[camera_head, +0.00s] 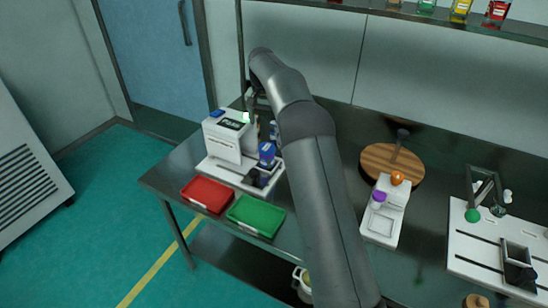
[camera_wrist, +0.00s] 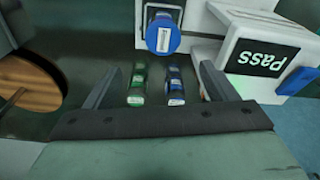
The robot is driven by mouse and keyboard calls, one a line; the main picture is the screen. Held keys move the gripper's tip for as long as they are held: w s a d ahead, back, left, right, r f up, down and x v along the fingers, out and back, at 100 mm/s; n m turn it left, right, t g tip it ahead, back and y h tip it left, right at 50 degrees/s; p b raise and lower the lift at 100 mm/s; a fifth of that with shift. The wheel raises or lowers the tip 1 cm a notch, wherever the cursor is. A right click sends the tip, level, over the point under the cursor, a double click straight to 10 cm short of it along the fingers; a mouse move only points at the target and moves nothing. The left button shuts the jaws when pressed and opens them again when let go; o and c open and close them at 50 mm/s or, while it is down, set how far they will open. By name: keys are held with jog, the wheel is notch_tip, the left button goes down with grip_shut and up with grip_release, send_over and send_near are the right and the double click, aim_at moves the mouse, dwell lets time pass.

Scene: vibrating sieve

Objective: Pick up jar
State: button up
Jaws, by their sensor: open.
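Two small jars stand side by side on the bench in the wrist view, one green (camera_wrist: 138,86) and one blue (camera_wrist: 175,86), each with a pale label. My gripper (camera_wrist: 162,70) is open, one finger to the left of the green jar and one to the right of the blue jar. Both jars appear in the gap between the fingers, with nothing held. In the head view my arm hides much of this spot. I cannot tell which jar the task means.
A white machine with a "PASS" sign (camera_head: 223,135) stands close by, with a blue round part (camera_head: 267,151) in front. A red tray (camera_head: 207,194) and a green tray (camera_head: 256,215) lie at the bench's front edge. A round wooden board (camera_head: 376,158) is to the right.

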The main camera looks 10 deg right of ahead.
aim_at(268, 147)
jog(key=f, duration=0.3)
jog(key=w+f+p, duration=0.1)
jog(key=f, duration=0.3)
jog(key=f+p, duration=0.1)
jog(key=f, duration=0.3)
jog(key=shift+w+d+f, duration=0.15)
jog(key=shift+d+f, duration=0.1)
jog(key=shift+w+f+p, duration=0.15)
jog(key=shift+f+p, duration=0.3)
jog(key=shift+f, duration=0.95)
jog(key=shift+w+f+p, duration=0.15)
jog(key=shift+f+p, duration=0.3)
jog(key=shift+f, duration=0.9)
jog(key=c, duration=1.2)
